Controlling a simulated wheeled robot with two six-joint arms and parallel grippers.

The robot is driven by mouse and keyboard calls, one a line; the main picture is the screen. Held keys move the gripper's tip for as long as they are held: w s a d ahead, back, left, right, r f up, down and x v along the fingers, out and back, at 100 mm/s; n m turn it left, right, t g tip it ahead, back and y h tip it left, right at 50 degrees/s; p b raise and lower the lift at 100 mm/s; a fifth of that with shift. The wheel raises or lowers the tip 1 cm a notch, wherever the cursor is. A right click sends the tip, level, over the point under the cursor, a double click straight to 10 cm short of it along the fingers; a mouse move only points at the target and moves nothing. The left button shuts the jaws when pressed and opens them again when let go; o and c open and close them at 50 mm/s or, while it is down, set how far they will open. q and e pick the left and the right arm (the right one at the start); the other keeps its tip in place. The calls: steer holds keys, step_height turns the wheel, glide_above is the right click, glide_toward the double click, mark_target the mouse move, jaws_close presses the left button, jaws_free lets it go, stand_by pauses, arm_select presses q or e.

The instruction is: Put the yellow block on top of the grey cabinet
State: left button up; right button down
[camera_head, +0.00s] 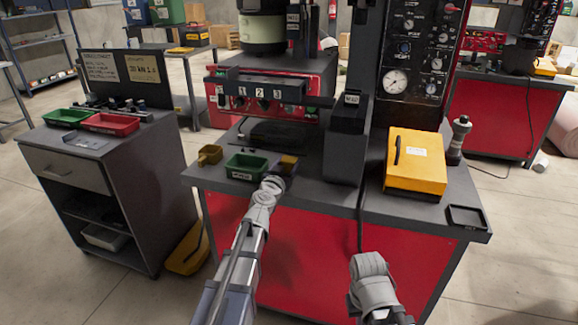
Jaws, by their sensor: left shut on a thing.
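My left gripper (281,174) is over the front edge of the machine bench. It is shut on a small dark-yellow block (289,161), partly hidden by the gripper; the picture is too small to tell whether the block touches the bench. The grey cabinet (110,165) stands apart at the left, with a drawer and open shelves. My right arm comes in at the bottom, right of centre; its end (371,268) is low in front of the red bench front, and its fingers cannot be made out.
On the bench (318,175) are a green bin (246,166), a small brass-coloured bin (210,154) and a yellow box (416,178). A floor gap separates cabinet and bench.

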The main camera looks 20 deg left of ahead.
mark_target(288, 162)
arm_select(q)
jaws_close()
steer(key=shift+r, duration=0.15)
step_height(288, 162, up, 10)
steer(key=p, duration=1)
